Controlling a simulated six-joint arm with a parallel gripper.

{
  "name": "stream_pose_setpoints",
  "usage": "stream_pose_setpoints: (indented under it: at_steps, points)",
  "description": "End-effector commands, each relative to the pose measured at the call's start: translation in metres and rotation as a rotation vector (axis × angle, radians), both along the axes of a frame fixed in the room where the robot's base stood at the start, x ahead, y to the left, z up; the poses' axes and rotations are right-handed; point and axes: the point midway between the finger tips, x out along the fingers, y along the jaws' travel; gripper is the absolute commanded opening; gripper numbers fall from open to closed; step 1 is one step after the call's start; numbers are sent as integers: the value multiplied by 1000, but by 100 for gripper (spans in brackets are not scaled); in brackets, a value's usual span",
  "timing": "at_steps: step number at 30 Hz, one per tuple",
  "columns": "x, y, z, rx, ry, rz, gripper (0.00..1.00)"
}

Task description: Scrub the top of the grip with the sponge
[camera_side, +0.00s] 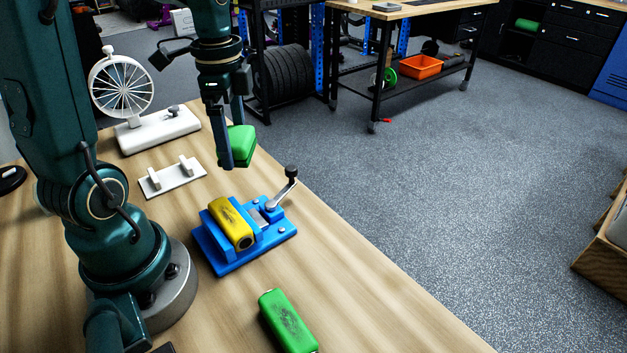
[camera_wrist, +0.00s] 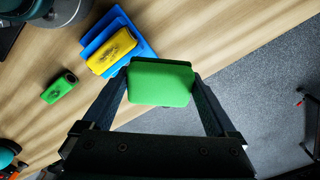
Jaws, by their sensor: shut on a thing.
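My gripper (camera_side: 234,146) is shut on a green sponge (camera_side: 241,143) and holds it in the air above the table, behind the blue clamp. In the wrist view the sponge (camera_wrist: 161,82) sits between both fingers. A yellow grip (camera_side: 230,222) with dark smudges on top lies in the blue clamp (camera_side: 222,262); the grip also shows in the wrist view (camera_wrist: 111,52). The sponge is apart from the grip. A green grip (camera_side: 288,321) with dark smudges lies on the table in front of the clamp; it shows in the wrist view (camera_wrist: 58,89).
A crank handle (camera_side: 290,177) stands up at the clamp's right. A white bracket (camera_side: 173,178) and a white spoked wheel on a base (camera_side: 158,131) stand behind to the left. The wooden table's (camera_side: 385,325) right edge runs close past the clamp. The tabletop at front right is clear.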

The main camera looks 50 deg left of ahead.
Motion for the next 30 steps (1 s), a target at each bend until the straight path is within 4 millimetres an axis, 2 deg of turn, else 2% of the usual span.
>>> stream_pose_setpoints:
  at_steps: [1,6,9,12,20,30]
  points:
    - [-7,-18,5,3,-5,-120,48]
    - [-37,-65,14,2,-4,-476,48]
    - [-52,-84,18,2,-3,-624,48]
    - [-61,-96,21,1,-2,-697,48]
    - [-63,-105,23,-1,3,-755,48]
    - [-63,-105,-2,-2,5,-751,48]
